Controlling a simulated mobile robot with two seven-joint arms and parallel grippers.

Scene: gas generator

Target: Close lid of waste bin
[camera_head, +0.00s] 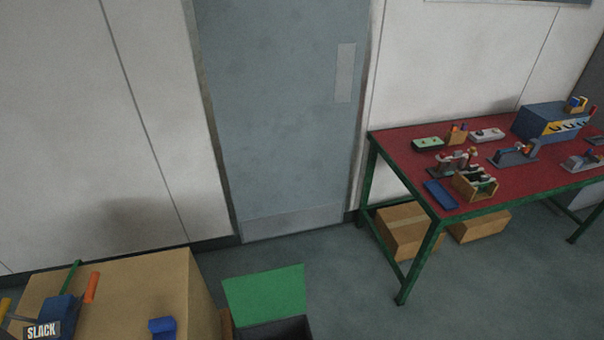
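A waste bin (275,330) with a dark inside stands on the floor at the bottom edge of the head view, mostly cut off by the frame. Its green lid (264,293) is raised at the back of the bin, so the bin is open. Neither of my grippers shows in the head view, so their distance from the lid cannot be seen.
A large cardboard box (150,295) with blue and orange items stands left of the bin. A red-topped table (400,150) with green legs holds several tools at right, with cardboard boxes (405,230) beneath. A grey door (280,110) is behind. Floor between bin and table is clear.

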